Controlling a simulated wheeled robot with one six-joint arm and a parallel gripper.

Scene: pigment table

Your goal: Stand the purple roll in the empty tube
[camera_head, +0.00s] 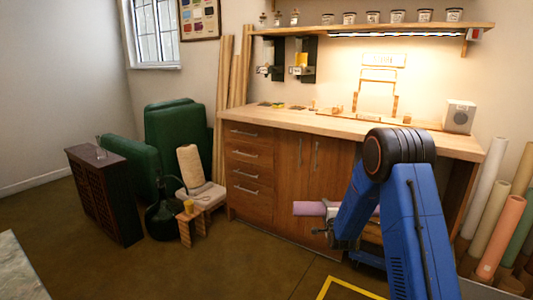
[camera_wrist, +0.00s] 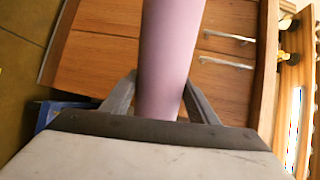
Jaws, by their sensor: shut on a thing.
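The purple roll (camera_head: 309,208) lies about level in front of the wooden cabinet, held by my gripper (camera_head: 338,226) at the end of my blue arm. In the wrist view the purple roll (camera_wrist: 170,50) runs up from between the two jaws of my gripper (camera_wrist: 160,98) and out of the top of the picture. The jaws are shut on it. My arm hides part of the roll in the head view. I cannot make out the empty tube; several rolls, among them an orange roll (camera_head: 500,237) and a white roll (camera_head: 485,200), stand at the right edge.
A wooden cabinet (camera_head: 270,180) with a worktop stands behind the roll. A speaker (camera_head: 459,117) sits on the worktop. Yellow tape (camera_head: 345,287) marks the floor.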

